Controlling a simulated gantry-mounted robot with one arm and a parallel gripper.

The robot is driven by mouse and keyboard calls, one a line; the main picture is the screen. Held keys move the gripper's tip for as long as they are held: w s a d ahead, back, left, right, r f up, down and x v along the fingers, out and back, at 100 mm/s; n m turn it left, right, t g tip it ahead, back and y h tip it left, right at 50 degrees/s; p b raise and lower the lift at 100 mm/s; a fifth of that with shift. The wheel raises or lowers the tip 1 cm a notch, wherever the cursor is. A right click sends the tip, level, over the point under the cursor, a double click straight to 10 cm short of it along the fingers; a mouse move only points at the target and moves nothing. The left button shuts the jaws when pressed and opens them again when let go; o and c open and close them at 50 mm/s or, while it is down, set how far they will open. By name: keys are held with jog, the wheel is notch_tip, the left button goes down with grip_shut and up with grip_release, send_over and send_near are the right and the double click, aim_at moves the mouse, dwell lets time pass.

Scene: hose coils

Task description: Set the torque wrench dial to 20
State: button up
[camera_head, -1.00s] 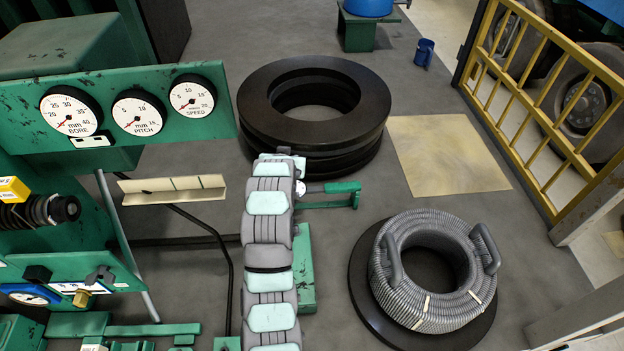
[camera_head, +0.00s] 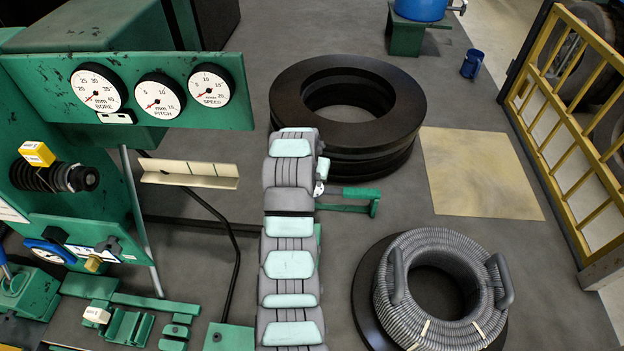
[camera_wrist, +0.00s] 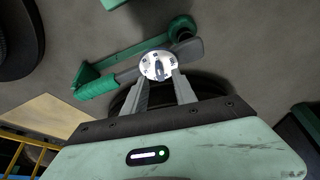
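The torque wrench shows in the wrist view with a green grip (camera_wrist: 97,85), a grey head section and a round white dial (camera_wrist: 158,66) with a dark knob in its middle. The dial's numbers are too small to read. My gripper (camera_wrist: 161,80) is open, its two grey fingers apart and pointing at the dial. The fingertips are at the dial's near edge; I cannot tell whether they touch it. In the head view the wrench's green handle (camera_head: 347,194) sticks out right of my arm, with a sliver of the dial (camera_head: 319,188). My gripper is hidden there.
A stack of black rings (camera_head: 345,110) lies behind the wrench. A grey hose coil (camera_head: 440,290) sits on a black disc at right. A green panel with three gauges (camera_head: 155,93) and a pale angled tray (camera_head: 190,173) are at left. A yellow railing (camera_head: 570,110) stands far right.

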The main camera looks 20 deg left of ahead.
jog(key=shift+x, duration=1.5)
grip_shut()
